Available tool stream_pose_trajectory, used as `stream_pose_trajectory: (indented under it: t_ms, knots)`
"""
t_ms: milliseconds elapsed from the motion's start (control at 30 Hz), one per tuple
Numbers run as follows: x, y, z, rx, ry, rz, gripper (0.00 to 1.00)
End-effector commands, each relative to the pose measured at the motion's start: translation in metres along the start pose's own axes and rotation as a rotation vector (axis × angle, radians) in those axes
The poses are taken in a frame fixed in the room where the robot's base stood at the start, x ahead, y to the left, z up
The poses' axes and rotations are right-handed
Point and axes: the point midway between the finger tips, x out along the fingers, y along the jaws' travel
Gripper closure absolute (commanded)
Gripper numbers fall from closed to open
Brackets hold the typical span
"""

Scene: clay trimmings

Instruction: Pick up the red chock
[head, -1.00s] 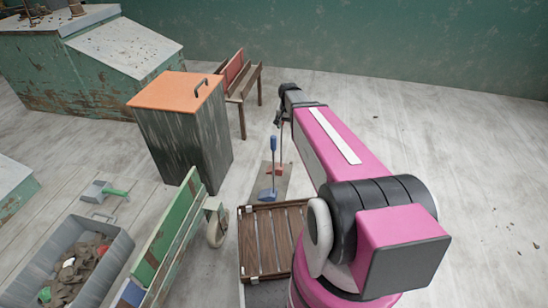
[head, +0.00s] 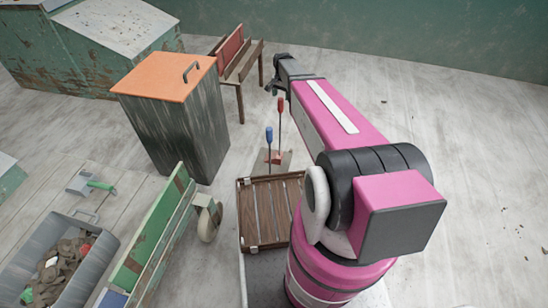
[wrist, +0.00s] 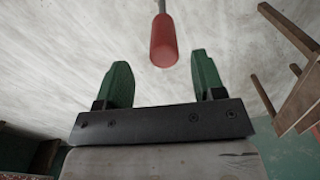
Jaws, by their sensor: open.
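The red chock (head: 278,157) stands on a small flat board on the floor in the head view. A thin upright rod rises from it to a red grip (head: 280,104). In the wrist view the red grip (wrist: 163,42) hangs in the upper middle, with part of its grey rod, just beyond the gap between the fingertips. My gripper (wrist: 160,72) is open and empty, its two green fingers apart on either side below the grip. In the head view my gripper (head: 270,89) is above and slightly left of the grip, small and dark.
A blue-handled chock (head: 268,148) stands just left of the red one. A slatted wooden rack (head: 242,215) lies nearer me. A bin with an orange lid (head: 168,78) and a wooden bench (head: 257,60) stand left and behind.

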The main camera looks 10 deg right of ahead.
Motion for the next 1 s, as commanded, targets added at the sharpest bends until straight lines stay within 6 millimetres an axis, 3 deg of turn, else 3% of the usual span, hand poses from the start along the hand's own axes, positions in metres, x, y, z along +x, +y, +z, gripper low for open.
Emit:
stream_pose_trajectory:
  t_ms: [267, 533, 800, 867, 967, 1000]
  knots:
    - [0.020, -0.002, 0.000, -0.001, 0.000, 0.000, 0.37]
    - [0.056, -0.005, 0.001, 0.000, 0.000, 0.001, 0.37]
    - [0.060, -0.005, 0.001, 0.000, 0.002, -0.001, 0.37]
    - [0.060, -0.005, 0.001, 0.000, 0.002, -0.001, 0.54]
    - [0.060, -0.004, 0.001, 0.000, 0.002, 0.000, 0.86]
    - [0.060, -0.004, 0.001, 0.000, 0.002, 0.000, 0.88]
